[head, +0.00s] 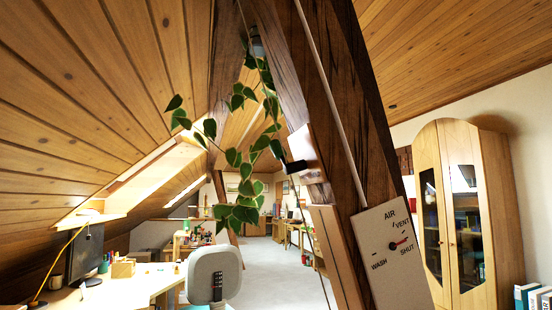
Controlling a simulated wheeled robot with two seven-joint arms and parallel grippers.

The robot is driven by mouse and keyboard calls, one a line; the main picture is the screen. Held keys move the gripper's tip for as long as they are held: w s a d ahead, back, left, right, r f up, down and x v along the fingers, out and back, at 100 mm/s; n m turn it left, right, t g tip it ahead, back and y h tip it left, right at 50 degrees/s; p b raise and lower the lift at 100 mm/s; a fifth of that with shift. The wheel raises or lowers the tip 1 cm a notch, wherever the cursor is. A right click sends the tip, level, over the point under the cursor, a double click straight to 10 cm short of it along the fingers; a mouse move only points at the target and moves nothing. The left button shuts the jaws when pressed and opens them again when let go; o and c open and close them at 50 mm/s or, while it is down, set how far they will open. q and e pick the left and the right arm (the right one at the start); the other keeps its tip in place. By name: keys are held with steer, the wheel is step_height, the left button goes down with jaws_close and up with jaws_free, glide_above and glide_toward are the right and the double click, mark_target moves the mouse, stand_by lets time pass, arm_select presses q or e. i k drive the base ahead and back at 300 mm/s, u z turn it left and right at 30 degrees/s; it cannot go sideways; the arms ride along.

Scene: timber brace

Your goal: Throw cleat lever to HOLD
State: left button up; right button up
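A small dark lever-like piece (294,167) sticks out to the left from a pale block (306,150) on the left face of the slanting timber brace (335,120). It looks like the cleat lever, but it is small and seen edge-on. I cannot read any HOLD mark or tell which position the lever is in. Neither of my grippers is in the head view.
A pale dial plate (385,275) marked AIR, VENT, SHUT and WASH is on the brace, its red pointer towards the right. A leafy plant (240,160) hangs left of the lever. A chair (214,272), desk (125,290) and cabinet (465,215) stand around.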

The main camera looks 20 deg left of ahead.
mark_target(294, 167)
steer(key=u, duration=2.05)
steer(key=i, duration=1.45)
steer(key=z, duration=3.3)
